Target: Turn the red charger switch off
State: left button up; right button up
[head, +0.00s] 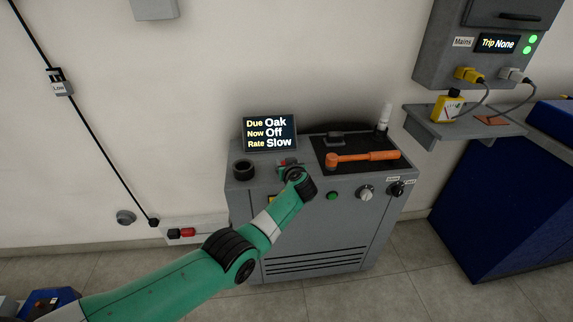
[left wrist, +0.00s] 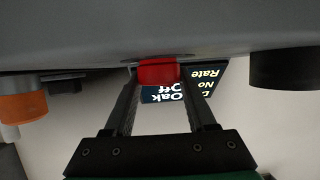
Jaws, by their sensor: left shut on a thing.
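The red charger switch (left wrist: 158,72) is on the grey charger cabinet (head: 310,235). In the left wrist view it sits between the two fingertips of my left gripper (left wrist: 160,80), which is shut on it. In the head view my left gripper (head: 288,168) is at the cabinet's top, left of centre, and my own wrist hides most of the switch. The cabinet's display (head: 269,133) reads Due Oak, Now Off, Rate Slow. My right gripper is in neither view.
An orange-handled tool (head: 365,156) and a white bottle (head: 384,118) are on the cabinet's black top. A green button (head: 332,196) and a knob (head: 366,192) are on its front. A wall shelf (head: 465,128) with a yellow bottle (head: 447,106) is at the right.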

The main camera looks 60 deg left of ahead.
pick_arm(q)
jog(key=shift+f, duration=0.1)
dwell(0.3)
jog(key=o, duration=1.4)
jog(key=shift+c, duration=0.2)
jog(key=shift+r+p, duration=0.2)
jog(key=shift+p, duration=0.1)
jog(key=p+v, duration=1.1)
jog(key=p, duration=0.8)
jog(key=shift+d, duration=0.3)
